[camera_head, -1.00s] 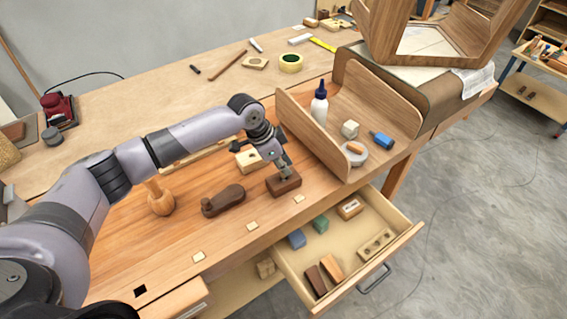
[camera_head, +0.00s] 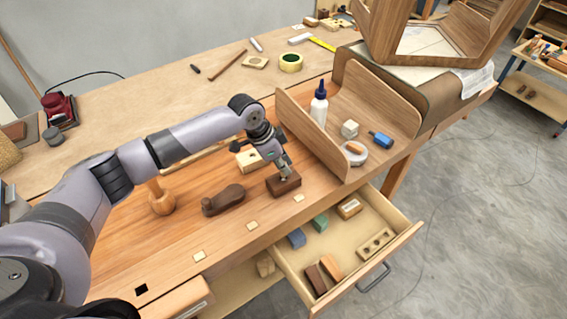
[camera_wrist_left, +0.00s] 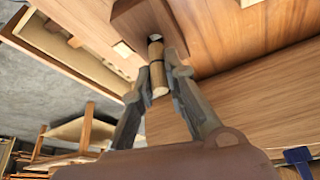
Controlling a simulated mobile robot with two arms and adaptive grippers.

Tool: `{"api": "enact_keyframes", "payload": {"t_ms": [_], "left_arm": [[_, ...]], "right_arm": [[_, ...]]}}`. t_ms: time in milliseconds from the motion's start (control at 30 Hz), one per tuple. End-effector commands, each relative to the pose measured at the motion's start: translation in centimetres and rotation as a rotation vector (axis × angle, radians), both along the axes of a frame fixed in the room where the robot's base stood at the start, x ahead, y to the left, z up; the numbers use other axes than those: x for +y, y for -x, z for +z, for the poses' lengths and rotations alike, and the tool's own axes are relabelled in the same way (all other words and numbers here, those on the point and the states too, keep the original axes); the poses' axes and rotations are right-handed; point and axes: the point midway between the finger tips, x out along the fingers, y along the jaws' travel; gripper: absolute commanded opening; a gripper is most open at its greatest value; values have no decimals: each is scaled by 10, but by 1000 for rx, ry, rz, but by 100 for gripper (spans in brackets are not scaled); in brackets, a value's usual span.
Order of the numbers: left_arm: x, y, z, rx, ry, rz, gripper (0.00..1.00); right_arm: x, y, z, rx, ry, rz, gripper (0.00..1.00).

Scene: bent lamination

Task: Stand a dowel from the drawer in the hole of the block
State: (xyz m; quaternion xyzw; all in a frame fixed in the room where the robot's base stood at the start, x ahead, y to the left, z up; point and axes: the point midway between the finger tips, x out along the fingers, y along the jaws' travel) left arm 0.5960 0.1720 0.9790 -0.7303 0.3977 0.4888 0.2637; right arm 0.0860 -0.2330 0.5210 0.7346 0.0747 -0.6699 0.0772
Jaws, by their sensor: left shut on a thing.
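My left gripper (camera_head: 285,174) is at the dark brown block (camera_head: 286,187) on the bench, pointing down at its top. In the left wrist view the gripper (camera_wrist_left: 158,78) is shut on a short light wooden dowel (camera_wrist_left: 159,88), one finger on each side. The dowel's far end meets the dark hole in the block (camera_wrist_left: 132,20); how deep it sits there I cannot tell. The dowel is hard to make out in the head view. The open drawer (camera_head: 345,272) is below the bench front. My right gripper is not in view.
The drawer holds a block with holes (camera_head: 376,243) and several small coloured and wooden blocks. A dark wooden shoe-shaped piece (camera_head: 222,200) lies left of the brown block. A curved wooden trough (camera_head: 310,140) with a glue bottle (camera_head: 319,106) stands close to its right.

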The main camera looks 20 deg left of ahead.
Motion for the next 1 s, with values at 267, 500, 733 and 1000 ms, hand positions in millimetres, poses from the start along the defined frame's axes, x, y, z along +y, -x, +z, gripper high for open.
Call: {"api": "enact_keyframes", "payload": {"t_ms": [267, 500, 733, 1000], "left_arm": [[0, 0, 0, 0, 0, 0, 3], [0, 0, 0, 1, -1, 0, 3], [0, 1, 0, 1, 0, 0, 3], [0, 0, -1, 1, -1, 0, 3]], "right_arm": [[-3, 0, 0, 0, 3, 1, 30], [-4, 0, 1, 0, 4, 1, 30], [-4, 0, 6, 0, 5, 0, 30], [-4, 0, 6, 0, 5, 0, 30]]}}
